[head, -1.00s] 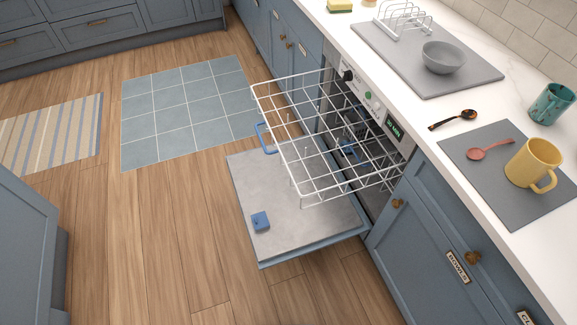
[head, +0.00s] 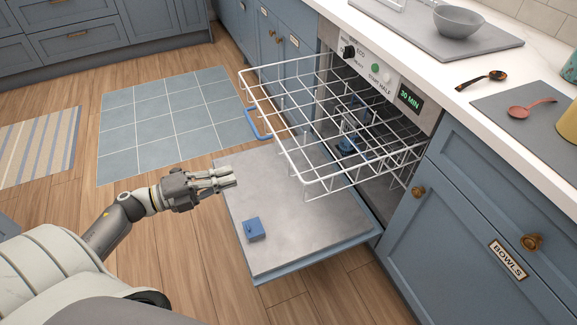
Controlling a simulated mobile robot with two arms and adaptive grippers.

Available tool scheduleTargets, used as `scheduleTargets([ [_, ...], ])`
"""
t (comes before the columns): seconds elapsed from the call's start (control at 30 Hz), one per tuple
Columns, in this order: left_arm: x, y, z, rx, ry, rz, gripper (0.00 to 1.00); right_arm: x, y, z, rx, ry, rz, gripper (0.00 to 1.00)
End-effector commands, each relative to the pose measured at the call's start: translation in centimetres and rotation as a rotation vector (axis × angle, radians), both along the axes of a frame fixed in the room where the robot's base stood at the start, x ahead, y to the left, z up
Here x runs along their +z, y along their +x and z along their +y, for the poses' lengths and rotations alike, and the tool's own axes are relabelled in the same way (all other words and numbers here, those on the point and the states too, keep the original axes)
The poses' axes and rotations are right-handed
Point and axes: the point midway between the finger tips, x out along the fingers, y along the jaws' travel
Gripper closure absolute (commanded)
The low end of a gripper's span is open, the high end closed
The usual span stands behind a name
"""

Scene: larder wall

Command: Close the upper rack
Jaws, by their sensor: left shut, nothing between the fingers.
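The upper rack (head: 318,181) is a white wire basket pulled well out of the dishwasher, above its lowered door (head: 290,235). The rack looks empty. A blue handle (head: 257,124) shows at its front left edge. My left gripper (head: 230,176) is shut and empty. In the picture it is left of the rack's near front corner and over the door's outer edge, apart from the rack. My right gripper is not in view.
A blue box-like piece (head: 254,229) sits on the inner face of the door.

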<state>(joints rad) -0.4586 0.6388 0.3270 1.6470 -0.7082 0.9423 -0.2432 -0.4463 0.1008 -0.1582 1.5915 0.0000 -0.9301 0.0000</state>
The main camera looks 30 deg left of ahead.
Motion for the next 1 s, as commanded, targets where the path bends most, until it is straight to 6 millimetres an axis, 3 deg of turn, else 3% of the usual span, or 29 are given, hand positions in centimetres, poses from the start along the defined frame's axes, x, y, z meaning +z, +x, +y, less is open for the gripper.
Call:
scheduleTargets([
  [0.6, 0.2, 8.9, -7.5, 0.004, -0.006, -0.002, 1.00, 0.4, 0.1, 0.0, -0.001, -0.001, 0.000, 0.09],
  [1.0, 0.0, 10.2, -8.6, 0.005, -0.004, 0.002, 1.00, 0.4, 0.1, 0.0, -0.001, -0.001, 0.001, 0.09],
])
